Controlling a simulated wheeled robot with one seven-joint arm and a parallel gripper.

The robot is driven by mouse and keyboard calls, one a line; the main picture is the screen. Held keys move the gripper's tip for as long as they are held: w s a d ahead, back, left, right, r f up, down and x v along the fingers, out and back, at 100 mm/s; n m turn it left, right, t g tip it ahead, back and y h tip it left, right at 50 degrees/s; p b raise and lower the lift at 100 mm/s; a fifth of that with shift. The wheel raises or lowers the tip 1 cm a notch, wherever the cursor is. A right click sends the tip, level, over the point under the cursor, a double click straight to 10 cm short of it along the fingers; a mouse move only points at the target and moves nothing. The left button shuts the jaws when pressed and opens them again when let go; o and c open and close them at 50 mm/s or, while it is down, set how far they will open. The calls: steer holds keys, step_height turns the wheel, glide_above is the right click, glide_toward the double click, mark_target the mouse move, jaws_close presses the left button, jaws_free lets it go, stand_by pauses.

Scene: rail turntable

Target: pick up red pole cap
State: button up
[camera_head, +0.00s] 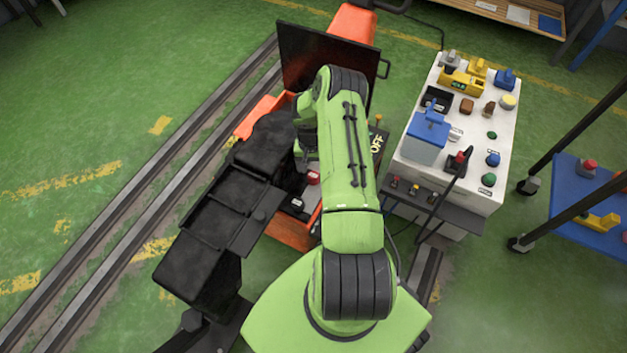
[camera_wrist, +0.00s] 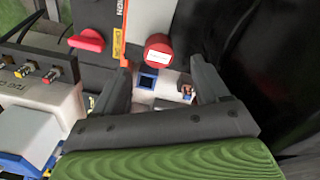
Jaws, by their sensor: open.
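A round red cap (camera_wrist: 157,47) with a white label shows in the wrist view, just beyond the gap between my fingertips. I take it to be the red pole cap. My gripper (camera_wrist: 162,74) is open, with one finger on each side of the gap and nothing held. A small blue-rimmed socket (camera_wrist: 148,82) and a white part lie below the cap, between the fingers. In the head view, a red piece (camera_head: 313,177) shows beside my arm, over the orange battery box. My arm hides most of my gripper there.
A red handle (camera_wrist: 88,40) stands left of the cap in the wrist view. A white control cabinet (camera_head: 408,172) with coloured parts stands right of my arm. A blue-topped table (camera_head: 570,180) is farther right. Rails (camera_head: 135,208) cross the green floor at left.

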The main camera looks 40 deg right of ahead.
mark_target(313, 176)
steer(key=f+b, duration=0.1)
steer(key=f, duration=0.2)
steer(key=f+b, duration=0.1)
steer(key=f, duration=0.2)
steer(key=shift+s+d+f+b, duration=0.15)
steer(key=shift+s+f+b, duration=0.05)
steer(key=shift+b, duration=0.1)
steer(key=shift+r, duration=0.15)
steer(key=shift+c, duration=0.6)
steer(key=c, duration=1)
